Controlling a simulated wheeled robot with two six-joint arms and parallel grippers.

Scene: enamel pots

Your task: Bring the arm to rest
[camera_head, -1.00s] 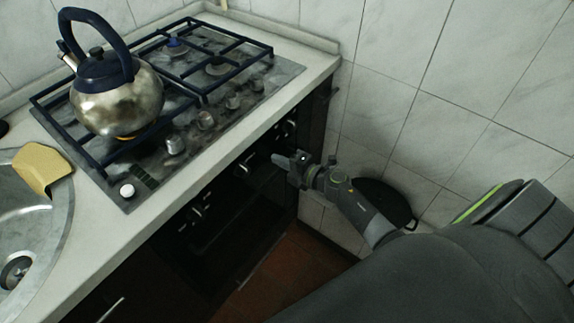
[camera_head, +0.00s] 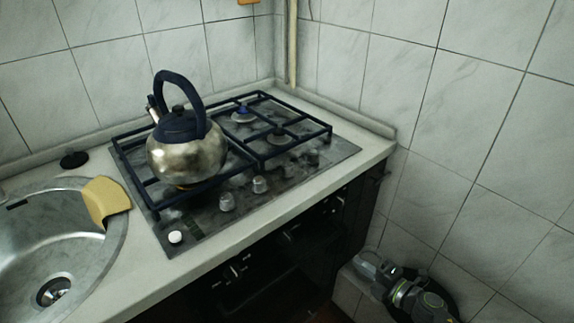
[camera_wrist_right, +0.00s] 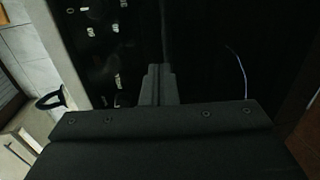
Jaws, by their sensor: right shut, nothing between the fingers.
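My right gripper (camera_head: 364,262) is at the lower right of the head view, low beside the front of the counter and stove. In the right wrist view its two fingers (camera_wrist_right: 157,84) are together, shut with nothing between them, in front of a dark surface. The right arm comes up from the bottom edge, and most of it is out of the picture. My left gripper is not in view.
A metal kettle (camera_head: 187,155) with a dark blue handle stands on the gas stove (camera_head: 320,155). A yellow cloth (camera_head: 106,200) lies over the rim of the sink (camera_head: 60,255). The oven front (camera_head: 285,265) is close to my right gripper. A tiled wall (camera_head: 490,150) rises at right.

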